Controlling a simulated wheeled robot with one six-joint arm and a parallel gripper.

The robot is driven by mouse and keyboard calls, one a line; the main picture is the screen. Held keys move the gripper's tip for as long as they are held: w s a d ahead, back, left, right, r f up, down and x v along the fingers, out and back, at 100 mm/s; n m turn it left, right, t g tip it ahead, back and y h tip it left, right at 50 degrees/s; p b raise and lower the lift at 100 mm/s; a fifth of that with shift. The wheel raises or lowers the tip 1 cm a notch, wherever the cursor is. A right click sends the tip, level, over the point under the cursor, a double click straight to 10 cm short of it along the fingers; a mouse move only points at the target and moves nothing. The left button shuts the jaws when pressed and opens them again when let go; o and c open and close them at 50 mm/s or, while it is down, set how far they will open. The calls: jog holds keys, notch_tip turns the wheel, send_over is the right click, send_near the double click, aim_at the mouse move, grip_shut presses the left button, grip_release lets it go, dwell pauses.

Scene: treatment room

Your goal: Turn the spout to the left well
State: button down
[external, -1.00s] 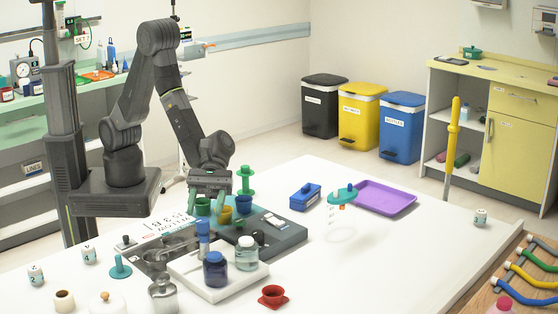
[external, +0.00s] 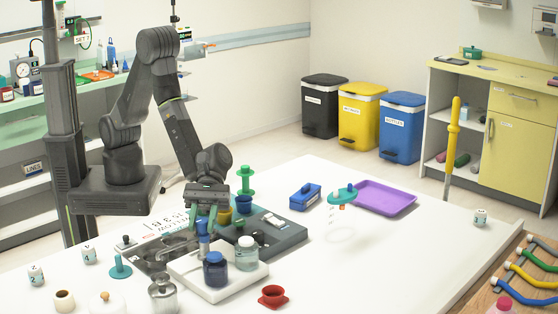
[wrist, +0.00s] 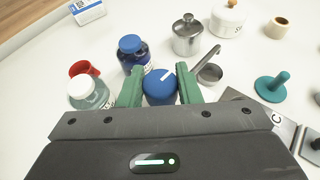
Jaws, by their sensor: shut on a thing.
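My gripper (external: 207,197) is shut on a blue knob (external: 203,229) that tops a short upright post. In the wrist view the blue knob (wrist: 160,86), with a white line on its top, sits between the green fingers (wrist: 160,88). A slim grey metal spout (external: 177,244) appears to reach left from the post in the external view. In the wrist view it shows as a grey bar (wrist: 209,58) beside a small round metal dish (wrist: 210,74). Its joint to the post is hidden, and I cannot clearly tell the wells apart.
A dark blue jar (external: 215,270) and a clear jar (external: 246,253) stand on a white base (external: 240,284) close to the knob. A metal pot (external: 163,295), a red cup (external: 272,297) and a teal peg (external: 120,268) are nearby.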

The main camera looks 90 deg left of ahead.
jog(key=shift+m+g, duration=0.3)
jog(key=m+g+p, duration=0.1)
jog(key=m+g, duration=0.1)
jog(key=shift+w+g+y, duration=0.15)
jog(key=shift+g+y, duration=0.25)
jog(key=m+g+y, duration=0.1)
jog(key=m+g, duration=0.1)
jog(key=m, duration=0.1)
jog(key=m+g+y+p, duration=0.1)
jog(key=m+g+y, duration=0.1)
jog(key=m+g, duration=0.1)
jog(key=shift+y, duration=0.3)
jog(key=m+g+y+p, duration=0.1)
jog(key=m+g+y, duration=0.1)
jog(key=m+y, duration=0.1)
jog(key=shift+m+g+y, duration=0.3)
jog(key=shift+m+g+y+p, duration=0.6)
jog(key=shift+m+y+p, duration=0.9)
jog(key=shift+y+p, duration=0.1)
jog(key=shift+y, duration=0.3)
jog(key=c, duration=1)
grip_release()
jog(key=shift+c, duration=0.2)
